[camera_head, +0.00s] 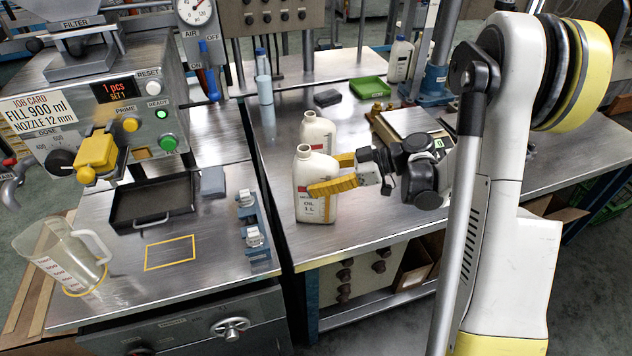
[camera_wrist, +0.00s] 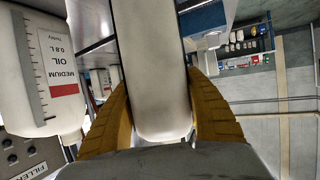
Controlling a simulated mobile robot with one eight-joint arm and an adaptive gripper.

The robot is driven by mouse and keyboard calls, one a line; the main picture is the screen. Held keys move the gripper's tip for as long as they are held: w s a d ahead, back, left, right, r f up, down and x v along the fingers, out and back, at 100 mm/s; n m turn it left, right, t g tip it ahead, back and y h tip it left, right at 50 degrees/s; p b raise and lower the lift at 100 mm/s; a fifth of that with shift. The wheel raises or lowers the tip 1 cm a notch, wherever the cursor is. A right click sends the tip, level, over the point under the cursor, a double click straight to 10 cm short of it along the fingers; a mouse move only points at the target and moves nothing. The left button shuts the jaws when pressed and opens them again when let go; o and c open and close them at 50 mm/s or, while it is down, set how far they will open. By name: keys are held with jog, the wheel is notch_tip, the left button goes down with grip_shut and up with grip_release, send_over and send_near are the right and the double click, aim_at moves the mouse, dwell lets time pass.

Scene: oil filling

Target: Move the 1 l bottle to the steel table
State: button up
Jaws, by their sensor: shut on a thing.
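The 1 l bottle (camera_head: 315,205) is white, open-topped and upright, with "OIL 1 L" on its label. It is at the near left corner of the right-hand metal-topped bench (camera_head: 385,215). Whether its base touches the bench is hard to tell. My gripper (camera_head: 328,174) reaches it from the right, its yellow fingers shut around the body. In the wrist view the pale bottle body (camera_wrist: 155,70) fills the space between the fingers. A second white bottle (camera_head: 318,130) stands close behind; its "MEDIUM OIL 0.8 L" label shows in the wrist view (camera_wrist: 58,70).
The left bench (camera_head: 110,255) carries the filling machine (camera_head: 110,110), a black drip tray (camera_head: 155,203), a yellow outlined rectangle (camera_head: 169,252), a clear jug (camera_head: 65,255) and blue clamps (camera_head: 252,225). A narrow gap separates the benches. A green tray (camera_head: 370,87) lies farther back.

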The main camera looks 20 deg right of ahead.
jog(key=shift+r, duration=0.15)
jog(key=o, duration=1.4)
jog(key=shift+c, duration=0.2)
